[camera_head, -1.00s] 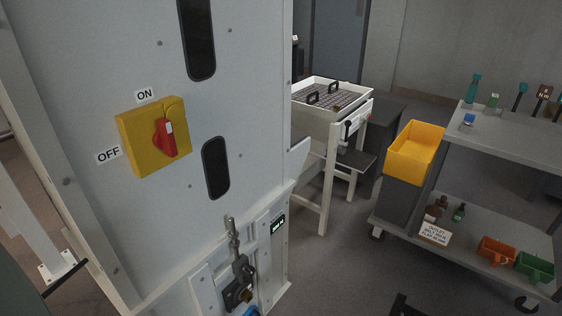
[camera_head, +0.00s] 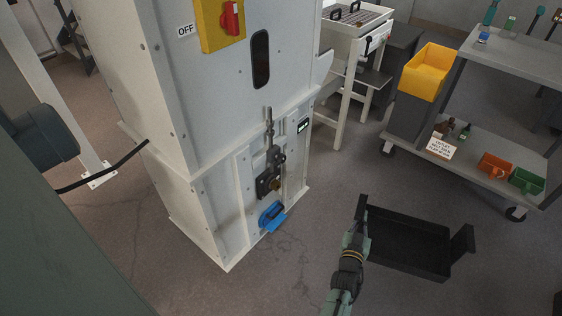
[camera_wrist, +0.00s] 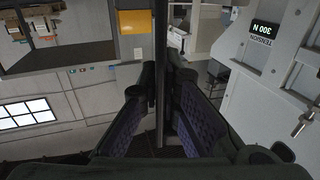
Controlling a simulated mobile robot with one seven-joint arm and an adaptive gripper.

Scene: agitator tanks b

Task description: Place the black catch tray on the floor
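The black catch tray (camera_head: 408,238) is a shallow open box with an upright tab at each end, in the lower right of the head view. My gripper (camera_head: 359,217) is at its left tab and appears shut on it. In the wrist view the tray shows edge-on as a dark upright bar (camera_wrist: 160,70) between the two fingers (camera_wrist: 161,95). The tray looks roughly level and empty, with floor visible around it. Its height above the floor is hard to judge.
A grey-white cabinet (camera_head: 205,110) with a latch and a blue handle (camera_head: 271,216) stands left of the tray. A wheeled cart (camera_head: 480,160) with a yellow bin (camera_head: 428,70) stands behind right. Floor (camera_head: 335,180) between them is clear.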

